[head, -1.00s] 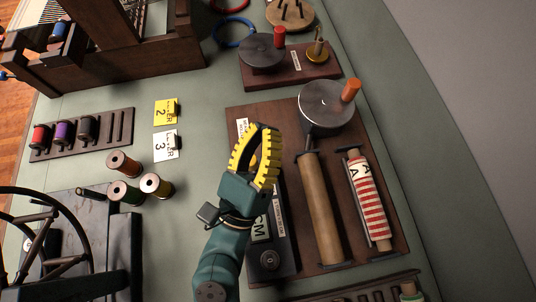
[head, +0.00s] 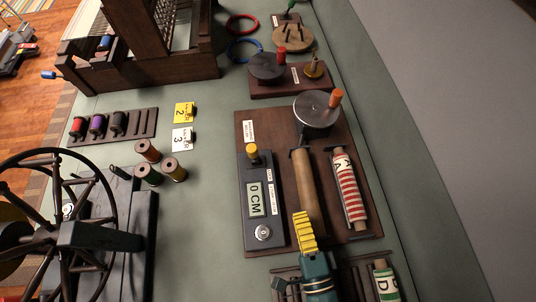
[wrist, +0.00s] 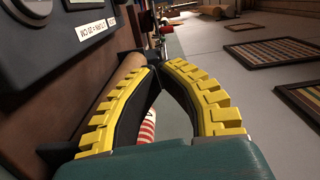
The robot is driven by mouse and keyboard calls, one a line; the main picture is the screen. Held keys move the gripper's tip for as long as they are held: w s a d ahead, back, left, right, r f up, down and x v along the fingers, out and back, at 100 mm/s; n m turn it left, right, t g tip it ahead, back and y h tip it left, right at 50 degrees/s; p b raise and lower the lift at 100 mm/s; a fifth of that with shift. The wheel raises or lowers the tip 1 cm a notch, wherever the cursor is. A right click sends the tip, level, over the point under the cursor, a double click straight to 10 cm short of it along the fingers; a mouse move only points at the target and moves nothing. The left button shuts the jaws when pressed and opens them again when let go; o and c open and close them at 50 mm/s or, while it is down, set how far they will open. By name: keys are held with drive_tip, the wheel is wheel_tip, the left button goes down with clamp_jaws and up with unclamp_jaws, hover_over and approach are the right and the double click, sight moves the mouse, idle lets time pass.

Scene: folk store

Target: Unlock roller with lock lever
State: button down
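A bare brown wooden roller (head: 310,188) lies on the dark wooden board (head: 362,225), with its lower end hidden behind my gripper. A dark metal piece (head: 303,136) at its upper end, below the crank disc, may be the lock lever; I cannot tell its position. My gripper (head: 300,214) is over the roller's lower part. In the wrist view, the yellow fingertips (wrist: 159,68) meet with nothing held between them. There the roller (wrist: 122,74) shows behind the left finger. A roll with red and white stripes (head: 348,188) lies right of the roller and partly shows between the fingers (wrist: 147,128).
A black box (head: 276,225) with a "0 CM" display and yellow knob (head: 252,151) stands left of the roller. A grey crank disc (head: 316,112) with an orange handle (head: 336,97) is above. A slotted rack with a green roll (head: 386,284) is below.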

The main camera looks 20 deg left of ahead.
sight(257, 152)
drive_tip(key=a+x, duration=0.1)
drive_tip(key=x, duration=0.4)
drive_tip(key=s+a+x, duration=0.1)
drive_tip(key=x, duration=0.5)
drive_tip(key=s+a+x, duration=0.1)
drive_tip(key=x, duration=0.5)
drive_tip(key=shift+a+f+b, duration=0.1)
drive_tip(key=shift+f+b, duration=0.05)
drive_tip(key=shift+b, duration=0.25)
drive_tip(key=shift+w+a, duration=0.1)
drive_tip(key=shift+w, duration=0.05)
drive_tip(key=n, duration=0.1)
drive_tip(key=s+a+n, duration=0.1)
drive_tip(key=n, duration=0.1)
drive_tip(key=shift+a+r, duration=0.3)
drive_tip(key=shift+r, duration=0.1)
drive_tip(key=shift+s+a+n, duration=0.25)
drive_tip(key=shift+n, duration=0.45)
drive_tip(key=shift+w+d+r, duration=0.1)
